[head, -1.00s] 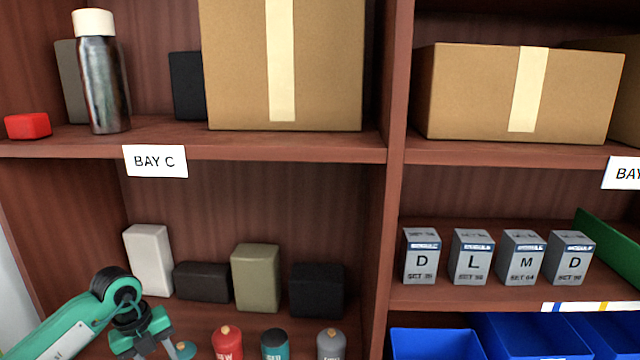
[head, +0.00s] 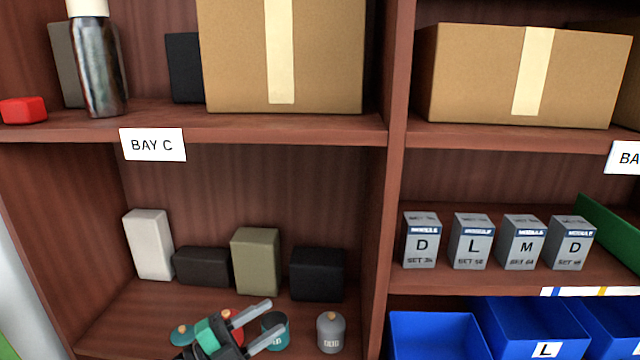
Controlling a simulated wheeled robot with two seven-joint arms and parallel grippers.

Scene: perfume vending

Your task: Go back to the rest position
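My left gripper (head: 262,325) shows at the bottom of the head view, over the lower shelf of Bay C. Its two grey fingers point right and are spread apart, with nothing held between them that I can see. Below and around it stand small round-topped bottles: a teal one (head: 276,330) partly behind the fingers, a grey one (head: 331,333) to the right, and a red one mostly hidden by the gripper. Another teal item (head: 181,335) is to its left. My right gripper is not in view.
White (head: 149,245), dark, olive (head: 256,262) and black (head: 317,274) boxes stand behind the bottles. An upright divider (head: 378,230) separates the bays. At right are several grey lettered boxes (head: 422,241) and blue bins (head: 437,335).

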